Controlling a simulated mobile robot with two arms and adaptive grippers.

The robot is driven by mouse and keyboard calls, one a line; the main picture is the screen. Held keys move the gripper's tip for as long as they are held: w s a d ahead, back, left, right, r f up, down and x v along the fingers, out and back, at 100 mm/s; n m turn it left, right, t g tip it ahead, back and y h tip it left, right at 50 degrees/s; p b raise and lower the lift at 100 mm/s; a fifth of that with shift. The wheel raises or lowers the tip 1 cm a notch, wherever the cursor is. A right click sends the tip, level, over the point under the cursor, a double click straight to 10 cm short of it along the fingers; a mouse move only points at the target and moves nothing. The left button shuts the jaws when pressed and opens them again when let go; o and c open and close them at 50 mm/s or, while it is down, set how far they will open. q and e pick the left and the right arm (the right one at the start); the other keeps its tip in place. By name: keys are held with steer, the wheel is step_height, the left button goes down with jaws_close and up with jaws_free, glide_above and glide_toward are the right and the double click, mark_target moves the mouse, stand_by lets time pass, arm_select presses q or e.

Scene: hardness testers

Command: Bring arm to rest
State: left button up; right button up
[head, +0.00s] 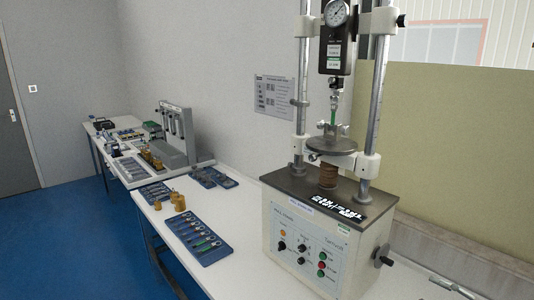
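Neither of my grippers shows in the head view, and no part of my arms can be made out. A testing machine (315,245) with a beige control box and two upright steel columns stands on the white bench at the centre right. A dial gauge (337,13) sits on its upper part. Below that is a round metal plate (331,147) with a small green piece (334,108) just above it.
Left of the machine, a blue tray (208,252) of tools and several brass weights (178,201) lie on the bench. Another bench with a grey apparatus (176,140) runs along the wall. The blue floor (65,235) at left is clear. A beige panel (450,150) stands at right.

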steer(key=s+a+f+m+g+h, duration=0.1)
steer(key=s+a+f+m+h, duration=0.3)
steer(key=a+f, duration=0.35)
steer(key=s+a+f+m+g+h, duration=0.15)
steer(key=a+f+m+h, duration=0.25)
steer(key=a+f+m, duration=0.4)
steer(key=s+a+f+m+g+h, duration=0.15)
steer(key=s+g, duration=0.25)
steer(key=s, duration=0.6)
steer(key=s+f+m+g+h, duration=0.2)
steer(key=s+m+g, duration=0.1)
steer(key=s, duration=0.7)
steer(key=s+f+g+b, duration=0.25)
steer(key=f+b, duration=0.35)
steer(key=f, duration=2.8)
arm_select(q)
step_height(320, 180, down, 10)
steer(key=b, duration=0.4)
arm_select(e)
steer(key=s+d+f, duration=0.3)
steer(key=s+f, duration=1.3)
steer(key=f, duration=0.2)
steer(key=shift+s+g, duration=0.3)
